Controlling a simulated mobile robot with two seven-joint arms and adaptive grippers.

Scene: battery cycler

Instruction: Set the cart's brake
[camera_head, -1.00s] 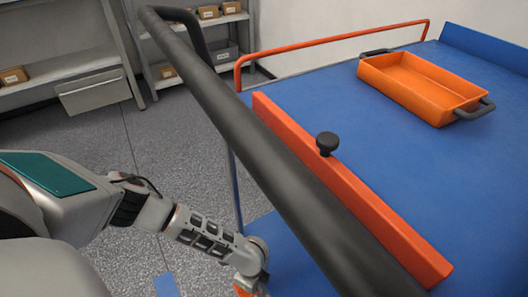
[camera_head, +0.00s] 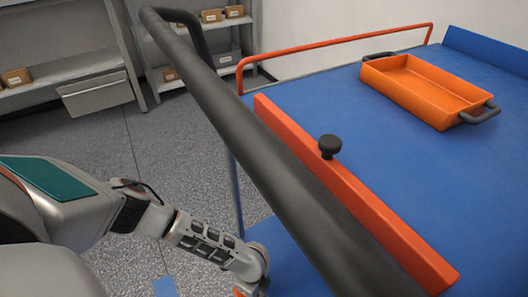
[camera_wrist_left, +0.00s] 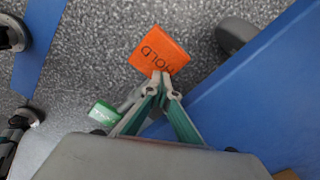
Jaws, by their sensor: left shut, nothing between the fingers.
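The cart has a blue deck (camera_head: 420,185) and a thick black push handle (camera_head: 250,130). In the left wrist view, an orange pedal (camera_wrist_left: 157,48) marked HOLD is low over the grey floor beside the blue surface (camera_wrist_left: 260,90). A green pedal (camera_wrist_left: 104,111) is lower left of it, partly hidden behind my gripper. My left gripper (camera_wrist_left: 163,84) is shut and empty, its fingertips overlapping the near edge of the orange pedal in the picture; I cannot tell whether they touch. In the head view, my left forearm reaches down beside the cart and the fingers are out of sight.
An orange tray (camera_head: 425,90) with dark handles sits on the deck. An orange bar (camera_head: 350,190) with a black knob (camera_head: 330,146) runs beside the push handle. A dark caster wheel (camera_wrist_left: 236,34) is right of the orange pedal. Shelves (camera_head: 65,70) stand at the back left.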

